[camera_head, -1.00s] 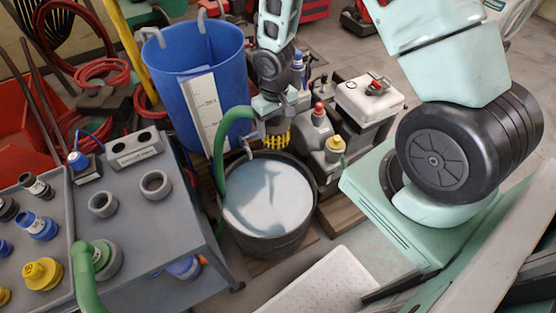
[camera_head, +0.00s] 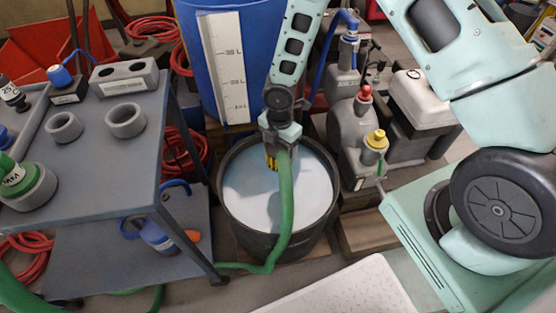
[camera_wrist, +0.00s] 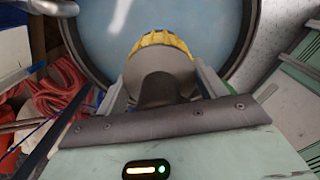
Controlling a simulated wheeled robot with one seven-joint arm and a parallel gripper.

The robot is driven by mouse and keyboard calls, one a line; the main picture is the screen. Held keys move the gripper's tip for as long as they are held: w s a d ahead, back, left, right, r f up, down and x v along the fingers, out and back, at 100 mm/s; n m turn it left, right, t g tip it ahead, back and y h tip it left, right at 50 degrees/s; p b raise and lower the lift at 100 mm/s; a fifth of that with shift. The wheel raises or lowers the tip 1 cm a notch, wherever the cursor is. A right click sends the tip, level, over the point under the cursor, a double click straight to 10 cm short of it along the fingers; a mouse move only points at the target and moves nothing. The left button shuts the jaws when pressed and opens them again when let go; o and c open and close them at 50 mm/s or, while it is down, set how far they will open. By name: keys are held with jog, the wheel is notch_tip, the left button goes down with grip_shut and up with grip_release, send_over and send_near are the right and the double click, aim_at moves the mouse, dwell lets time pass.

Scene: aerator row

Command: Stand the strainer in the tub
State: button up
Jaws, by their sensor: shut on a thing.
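The strainer (camera_head: 270,161) is a yellow ribbed cage, largely hidden in the head view by the gripper and the green hose (camera_head: 286,205). My gripper (camera_head: 279,138) is shut on its grey body. In the wrist view, the grey body sits between the fingers and the strainer's yellow end (camera_wrist: 160,40) points toward the water. The black tub (camera_head: 262,242) holds pale, cloudy water (camera_head: 250,198). The strainer is over the tub's back half; I cannot tell whether it touches the water. The hose hangs across the tub's front rim to the floor.
A blue barrel (camera_head: 190,60) with a white scale stands behind the tub. A grey cart (camera_head: 100,165) with ring holders is to the left. A white textured panel (camera_head: 350,292) is in front.

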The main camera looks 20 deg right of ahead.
jog(key=shift+w+a+f+n+b, duration=0.1)
jog(key=shift+a+f+n+b, duration=0.2)
jog(key=shift+f+n, duration=0.3)
jog(key=shift+f+b, duration=0.3)
jog(key=shift+f, duration=0.05)
jog(key=shift+f+b, duration=15.95)
jog(key=shift+f, duration=3.95)
jog(key=shift+f, duration=0.55)
jog(key=o, duration=1.2)
jog(key=shift+o, duration=0.2)
notch_tip(320, 180, up, 17)
jog(key=p, duration=0.9)
jog(key=shift+r, duration=0.2)
